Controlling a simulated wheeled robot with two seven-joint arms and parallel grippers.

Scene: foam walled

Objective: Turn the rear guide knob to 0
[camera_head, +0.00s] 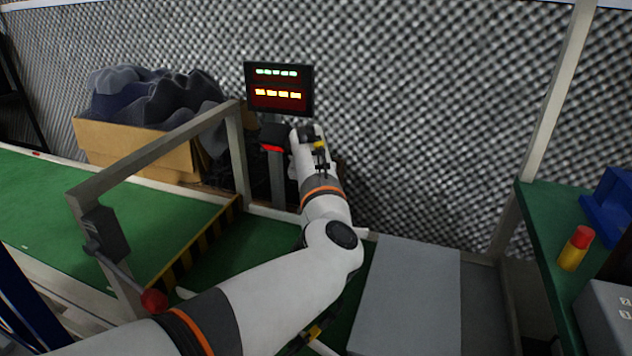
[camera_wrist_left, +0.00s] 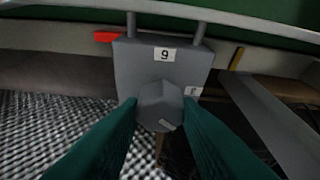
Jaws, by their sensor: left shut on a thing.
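The grey faceted guide knob (camera_wrist_left: 160,105) sits on the front of a grey box (camera_wrist_left: 140,62) in the left wrist view. My left gripper (camera_wrist_left: 160,112) has its two dark green fingers shut on the knob, one on each side. A pale mark on the knob points to the lower right. A white label above the knob reads 9 or an inverted 6. A second label to its right is too small to read surely. In the head view my left gripper (camera_head: 308,138) reaches the rear post below the screen, and the knob is hidden. My right gripper is not in view.
A screen (camera_head: 279,88) with green and yellow rows stands above the gripper. A green conveyor (camera_head: 90,215) with a guard frame and a red-ended lever (camera_head: 154,301) lies left. A green bench (camera_head: 548,240) is right.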

